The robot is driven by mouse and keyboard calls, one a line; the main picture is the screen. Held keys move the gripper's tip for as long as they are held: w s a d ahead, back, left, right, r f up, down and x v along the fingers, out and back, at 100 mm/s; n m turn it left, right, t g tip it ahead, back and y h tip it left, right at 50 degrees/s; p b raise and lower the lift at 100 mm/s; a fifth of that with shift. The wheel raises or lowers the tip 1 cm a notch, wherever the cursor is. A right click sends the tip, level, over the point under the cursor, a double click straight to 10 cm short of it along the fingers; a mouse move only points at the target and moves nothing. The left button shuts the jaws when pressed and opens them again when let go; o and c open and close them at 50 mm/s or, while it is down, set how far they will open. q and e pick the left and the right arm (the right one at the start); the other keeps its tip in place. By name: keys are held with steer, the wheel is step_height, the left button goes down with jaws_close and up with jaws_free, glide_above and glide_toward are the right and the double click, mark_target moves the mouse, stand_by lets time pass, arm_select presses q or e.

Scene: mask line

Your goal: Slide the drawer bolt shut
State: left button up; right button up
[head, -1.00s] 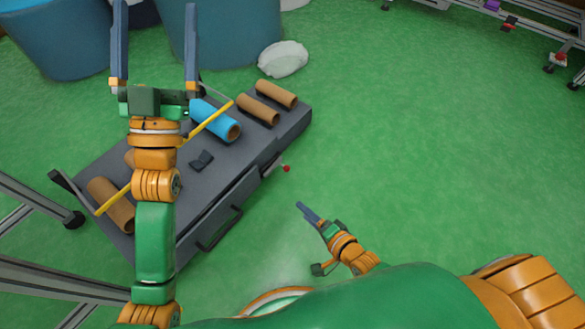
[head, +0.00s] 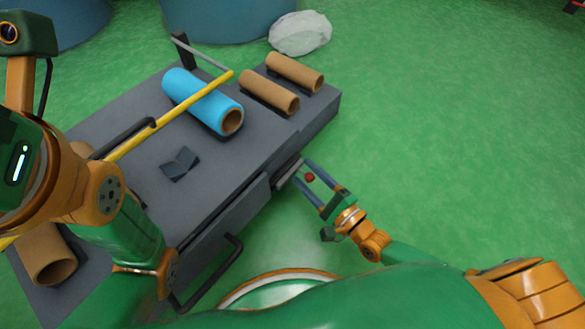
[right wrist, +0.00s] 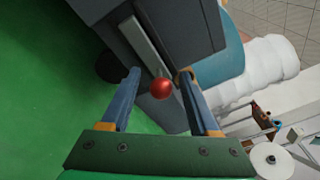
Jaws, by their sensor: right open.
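The drawer bolt's red knob (head: 309,177) sticks out from the side of the grey machine (head: 225,165), next to the drawer. My right gripper (head: 302,172) is open, with one finger on each side of the knob. In the right wrist view, the red knob (right wrist: 161,88) lies between the two blue fingers (right wrist: 160,74), with a visible gap to each. A pale metal strip (right wrist: 140,42) runs along the machine face beside it. The drawer's dark handle (head: 212,275) shows at the front. My left arm crosses the left side; its fingers are not visible.
A blue roll (head: 195,98), several brown rolls (head: 270,95) and a yellow bar (head: 180,110) are on the machine top. A white bundle (head: 300,34) lies beyond it near blue bins (head: 225,18). The green floor at right is clear.

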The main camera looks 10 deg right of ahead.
steer(key=shift+d, duration=0.15)
jaws_close()
stand_by(1.3)
